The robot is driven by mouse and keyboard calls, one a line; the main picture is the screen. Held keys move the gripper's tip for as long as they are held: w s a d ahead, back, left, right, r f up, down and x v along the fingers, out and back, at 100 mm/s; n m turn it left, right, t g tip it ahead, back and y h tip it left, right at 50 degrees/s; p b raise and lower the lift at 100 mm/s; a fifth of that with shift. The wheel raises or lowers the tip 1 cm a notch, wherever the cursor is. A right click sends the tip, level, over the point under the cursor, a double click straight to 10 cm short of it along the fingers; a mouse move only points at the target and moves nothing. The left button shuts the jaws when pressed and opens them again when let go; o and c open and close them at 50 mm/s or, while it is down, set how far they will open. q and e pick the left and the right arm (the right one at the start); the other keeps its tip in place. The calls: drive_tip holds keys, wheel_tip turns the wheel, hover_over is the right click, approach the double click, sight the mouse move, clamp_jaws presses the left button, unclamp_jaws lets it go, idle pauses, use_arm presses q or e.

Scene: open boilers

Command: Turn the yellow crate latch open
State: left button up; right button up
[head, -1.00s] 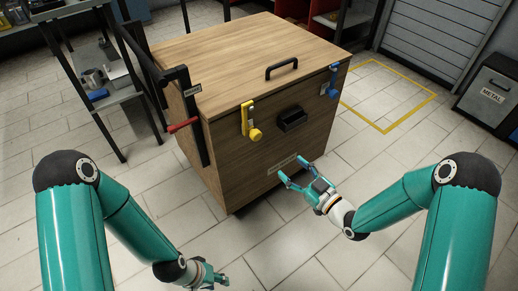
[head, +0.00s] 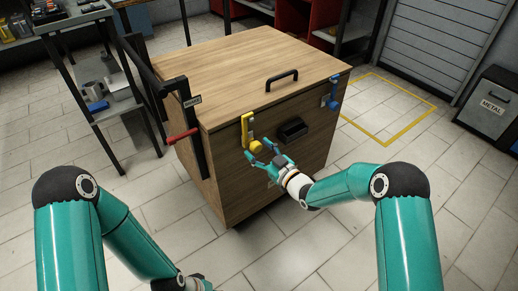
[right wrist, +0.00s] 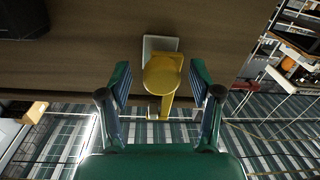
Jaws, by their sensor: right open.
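The wooden crate (head: 262,75) stands in the middle of the head view with its lid down. The yellow latch (head: 247,128) is on its front face near the left edge, with a round knob at its lower end. My right gripper (head: 259,157) is open at that knob. In the right wrist view the yellow latch (right wrist: 163,77) sits between the two spread fingers of my right gripper (right wrist: 160,82), which do not appear to touch it. My left gripper is mostly out of the head view at the bottom edge; its fingers do not show.
A blue latch (head: 333,98) is at the right of the crate front. A black handle (head: 282,78) is on the lid and a black box-like fitting (head: 293,130) on the front. A red-handled black lever (head: 181,136) is at the left corner. A metal bin (head: 493,103) stands right.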

drive_tip(key=shift+w+a, duration=0.45)
drive_tip(key=shift+w, duration=0.1)
clamp_jaws()
